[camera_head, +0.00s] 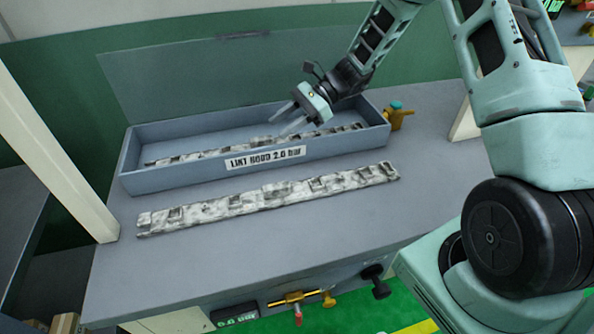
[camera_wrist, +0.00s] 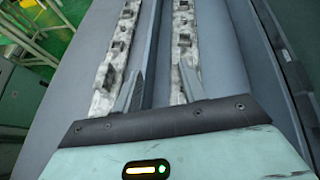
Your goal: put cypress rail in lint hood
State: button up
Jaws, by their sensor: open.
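The lint hood (camera_head: 140,182) is a long blue-grey open box with a "LINT HOOD 2.0 bar" label on its front. One mottled grey-white notched rail (camera_head: 205,155) lies lengthwise inside it. A similar, larger-looking rail (camera_head: 270,197) lies on the bench in front of the hood. Neither rail is marked as cypress. My gripper (camera_head: 280,126) is open and empty, at the hood's inside rail. In the wrist view, the gripper (camera_wrist: 160,72) has its right finger overlapping the inside rail (camera_wrist: 183,30); the bench rail (camera_wrist: 112,58) runs to the left. Finger contact cannot be told.
The grey bench (camera_head: 190,265) has free room in front of and around the bench rail. A raised panel (camera_head: 200,75) stands behind the hood. A brass fitting with a teal cap (camera_head: 397,116) is at the hood's right end. A pale post (camera_head: 50,150) stands at the left.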

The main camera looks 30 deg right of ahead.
jog(key=s+a+r+n+g+h, duration=0.2)
jog(key=s+a+r+n+h, duration=0.15)
jog(key=s+a+n, duration=0.45)
jog(key=s+a+r+n+g+h, duration=0.25)
jog(key=s+a+n+h, duration=0.2)
jog(key=s, duration=0.55)
jog(key=s+r+n+t+h, duration=0.3)
jog(key=s+n+t+h, duration=0.1)
jog(key=s+n, duration=0.9)
jog(key=shift+s+d+r, duration=0.15)
jog(key=shift+s+r, duration=0.05)
jog(key=shift+s, duration=0.55)
